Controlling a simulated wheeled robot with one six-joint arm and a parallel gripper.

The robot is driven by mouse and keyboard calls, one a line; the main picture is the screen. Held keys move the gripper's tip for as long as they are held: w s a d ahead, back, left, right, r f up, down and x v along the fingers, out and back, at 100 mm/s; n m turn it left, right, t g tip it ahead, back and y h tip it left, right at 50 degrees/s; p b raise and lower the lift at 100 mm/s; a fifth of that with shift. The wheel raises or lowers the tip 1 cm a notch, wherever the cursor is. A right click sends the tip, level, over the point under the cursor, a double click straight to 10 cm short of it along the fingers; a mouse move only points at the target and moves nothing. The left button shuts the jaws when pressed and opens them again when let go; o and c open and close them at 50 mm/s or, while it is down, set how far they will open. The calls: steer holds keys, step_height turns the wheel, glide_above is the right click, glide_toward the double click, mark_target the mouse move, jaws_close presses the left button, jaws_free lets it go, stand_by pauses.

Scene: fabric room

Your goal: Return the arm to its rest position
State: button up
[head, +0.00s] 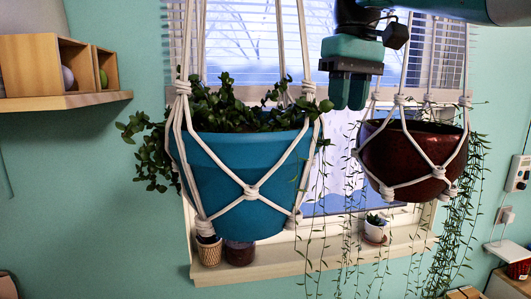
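My gripper (348,106) hangs in from the upper right, pointing down, in front of the window. Its two teal fingers are side by side with almost no gap, and nothing shows between them. My arm (450,8) runs off the top right. The gripper is between a blue hanging pot (235,175) on its left and a dark red hanging pot (410,155) on its right. It appears apart from both pots, though the depth between them is hard to judge.
White macrame ropes (303,40) hold both pots, and trailing vines (465,215) hang below. A wooden shelf (60,101) is at the left. Power sockets (518,173) are on the right wall.

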steer(key=s+a+f+n+y+b, duration=0.1)
steer(key=s+f+b, duration=0.3)
steer(key=s+f, duration=0.4)
steer(key=s+a+f+n+y+b, duration=0.1)
steer(key=s+f+b, duration=0.3)
steer(key=f, duration=1.4)
steer(key=s+a+f+n+y+b, duration=0.1)
steer(key=s+f+b, duration=0.4)
steer(key=s+f, duration=0.7)
steer(key=shift+s+a+f+n+y, duration=0.15)
steer(key=shift+a+f+n+y, duration=0.15)
steer(key=shift+a+f+n, duration=0.15)
